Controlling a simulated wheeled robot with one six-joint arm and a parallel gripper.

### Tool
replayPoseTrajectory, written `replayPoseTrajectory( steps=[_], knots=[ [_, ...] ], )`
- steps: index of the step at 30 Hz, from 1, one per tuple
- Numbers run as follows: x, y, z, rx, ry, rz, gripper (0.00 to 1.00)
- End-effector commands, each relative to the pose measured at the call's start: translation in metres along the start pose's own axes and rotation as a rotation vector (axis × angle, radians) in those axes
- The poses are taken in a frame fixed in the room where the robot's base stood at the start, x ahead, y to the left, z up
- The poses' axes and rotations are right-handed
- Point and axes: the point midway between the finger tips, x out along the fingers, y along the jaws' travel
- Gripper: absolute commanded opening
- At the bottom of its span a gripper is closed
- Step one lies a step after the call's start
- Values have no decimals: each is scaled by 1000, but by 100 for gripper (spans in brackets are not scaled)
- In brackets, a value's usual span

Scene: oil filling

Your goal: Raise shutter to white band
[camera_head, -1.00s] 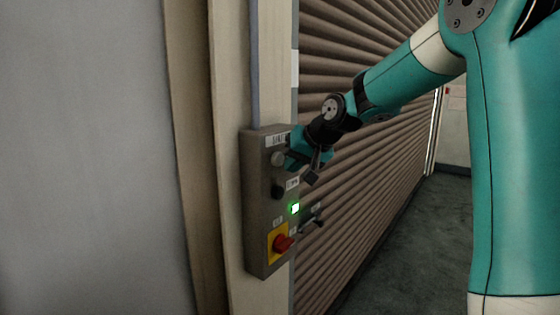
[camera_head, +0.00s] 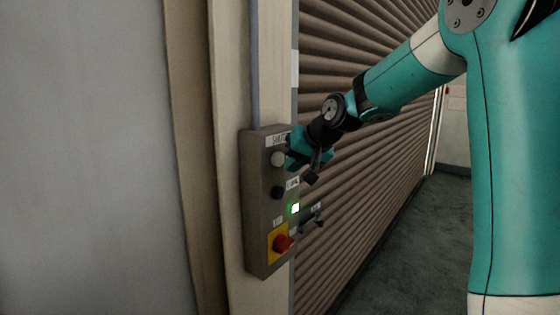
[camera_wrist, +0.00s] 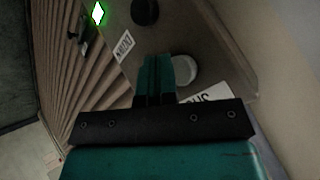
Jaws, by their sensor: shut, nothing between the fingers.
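The brown slatted shutter (camera_head: 370,170) fills the wall right of the post, lowered over the part I see; its bottom edge is not clear. A pale white band (camera_head: 295,68) shows on the grey guide strip at its left edge. The grey control box (camera_head: 257,205) carries a round white button (camera_head: 278,159), also in the wrist view (camera_wrist: 186,69), and a black button (camera_head: 278,192) below it. My gripper (camera_head: 289,160) is shut and empty, its fingertips (camera_wrist: 157,62) close beside the white button; contact cannot be told.
A green light (camera_head: 295,208) glows on the box. Below it are a red knob (camera_head: 283,243) on a yellow plate and a small dark lever (camera_head: 313,221). A grey wall (camera_head: 90,160) stands left; the floor (camera_head: 410,230) at right is clear.

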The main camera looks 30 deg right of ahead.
Motion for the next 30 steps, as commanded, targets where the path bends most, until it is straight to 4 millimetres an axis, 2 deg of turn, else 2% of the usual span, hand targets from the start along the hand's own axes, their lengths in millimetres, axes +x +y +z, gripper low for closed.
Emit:
replayPoseTrajectory(
  steps=[30],
  knots=[
    [6, -5, -5, 0, 0, 0, 0]
  ],
)
